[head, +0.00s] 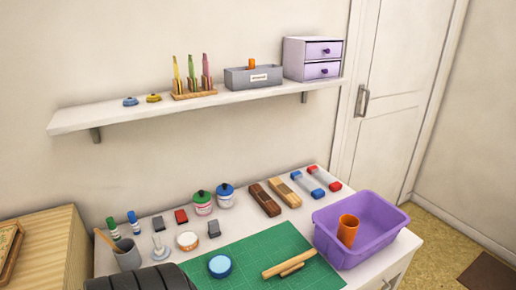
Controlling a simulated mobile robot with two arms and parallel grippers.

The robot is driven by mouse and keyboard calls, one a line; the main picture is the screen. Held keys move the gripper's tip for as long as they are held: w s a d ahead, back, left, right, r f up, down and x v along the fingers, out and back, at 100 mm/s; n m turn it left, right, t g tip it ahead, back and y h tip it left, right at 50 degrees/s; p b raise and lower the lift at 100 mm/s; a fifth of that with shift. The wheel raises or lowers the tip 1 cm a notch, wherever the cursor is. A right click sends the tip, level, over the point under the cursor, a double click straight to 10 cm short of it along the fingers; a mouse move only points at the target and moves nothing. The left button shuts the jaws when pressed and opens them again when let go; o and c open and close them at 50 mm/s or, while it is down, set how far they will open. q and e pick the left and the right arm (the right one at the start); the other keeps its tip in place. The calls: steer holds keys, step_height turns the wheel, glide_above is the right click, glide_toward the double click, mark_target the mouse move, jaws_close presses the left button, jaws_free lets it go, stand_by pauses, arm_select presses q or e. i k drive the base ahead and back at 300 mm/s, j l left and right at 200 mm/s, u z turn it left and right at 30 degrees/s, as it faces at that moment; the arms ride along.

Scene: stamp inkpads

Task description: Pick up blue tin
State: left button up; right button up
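A round blue tin (220,266) with a paler blue top lies flat on the green cutting mat (262,243), near the mat's left side. No gripper touches it, and its top is unobstructed. A dark ribbed part of my own body covers the bottom edge to its left. Neither gripper's fingers show in the head view. A white jar with a blue lid (225,194) stands farther back, beside a similar jar with a green lid (202,202).
A purple bin (378,217) holding an orange cup (347,230) stands right of the mat. Wooden rollers (288,264) lie on the mat. A grey cup (128,255), white tub (187,241) and small blocks stand left. A wall shelf (100,117) hangs above.

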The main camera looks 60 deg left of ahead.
mark_target(220, 266)
steer(key=u, duration=2.1)
steer(key=l+u, duration=0.3)
steer(key=l, duration=0.45)
steer(key=l+u, duration=0.3)
steer(key=l, duration=0.45)
